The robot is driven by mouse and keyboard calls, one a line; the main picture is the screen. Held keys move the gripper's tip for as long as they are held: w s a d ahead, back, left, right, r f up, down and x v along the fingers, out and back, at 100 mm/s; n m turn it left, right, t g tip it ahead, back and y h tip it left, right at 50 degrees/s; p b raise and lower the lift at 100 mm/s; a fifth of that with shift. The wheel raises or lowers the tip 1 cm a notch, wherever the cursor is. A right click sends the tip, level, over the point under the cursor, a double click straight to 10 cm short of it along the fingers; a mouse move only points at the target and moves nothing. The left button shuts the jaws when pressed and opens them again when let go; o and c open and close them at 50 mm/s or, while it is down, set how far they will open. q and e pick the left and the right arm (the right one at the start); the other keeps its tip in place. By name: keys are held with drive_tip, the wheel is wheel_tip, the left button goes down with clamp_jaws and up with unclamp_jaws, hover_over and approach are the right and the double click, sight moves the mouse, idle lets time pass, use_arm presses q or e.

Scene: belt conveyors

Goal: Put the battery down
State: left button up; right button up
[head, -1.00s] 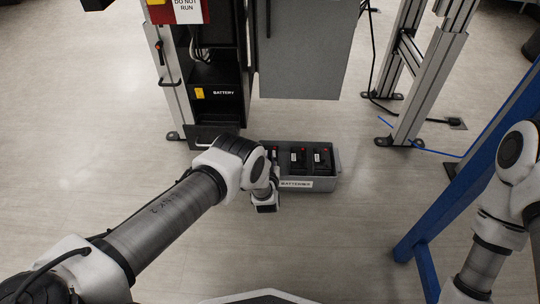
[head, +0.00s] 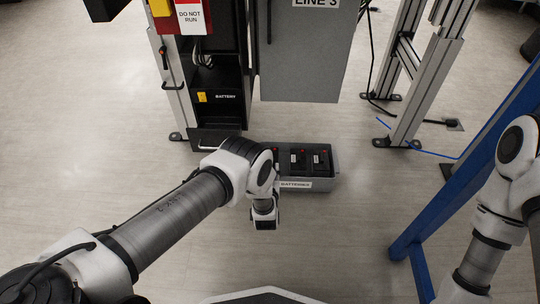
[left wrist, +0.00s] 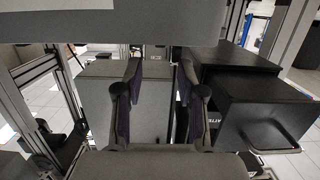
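Black batteries with red marks, one of them (head: 298,160), stand in a grey bin (head: 322,184) labelled BATTERIES on the floor. The bin's left end is partly hidden by my left arm. My left wrist is in front of the bin's left end in the head view, where the fingers cannot be made out. In the left wrist view my left gripper (left wrist: 160,75) has its two fingers apart with no battery between them. A black compartment marked BATTERY (head: 226,105) is in the cabinet behind. My right gripper is out of view.
A grey cabinet door (head: 304,55) hangs above and behind the bin. A black drawer-like box with a handle (left wrist: 275,150) is at right in the left wrist view. Metal posts (head: 425,90) and a blue beam (head: 480,150) are at right. The front floor is clear.

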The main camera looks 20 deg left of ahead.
use_arm(q)
drive_tip(key=p+v, duration=0.1)
drive_tip(key=v, duration=0.4)
drive_tip(key=shift+s+r+p, duration=0.1)
drive_tip(key=shift+s+p, duration=0.3)
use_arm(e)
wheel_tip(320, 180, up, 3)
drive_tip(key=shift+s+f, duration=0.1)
use_arm(q)
drive_tip(key=s+a+m+g+h, duration=0.1)
drive_tip(key=s+a+g, duration=0.25)
drive_tip(key=s, duration=0.45)
drive_tip(key=s+a+m+g+h, duration=0.1)
drive_tip(key=s+a+g+h, duration=0.15)
drive_tip(key=s+g, duration=0.35)
drive_tip(key=s+r+g, duration=0.2)
drive_tip(key=s+r, duration=0.1)
drive_tip(key=s, duration=0.7)
drive_tip(key=s+r+g+h, duration=0.1)
drive_tip(key=s+r+g, duration=0.2)
drive_tip(key=s, duration=0.6)
drive_tip(key=shift+s+r+m+g, duration=0.35)
drive_tip(key=shift+s+r+m, duration=0.05)
drive_tip(key=shift+r, duration=0.05)
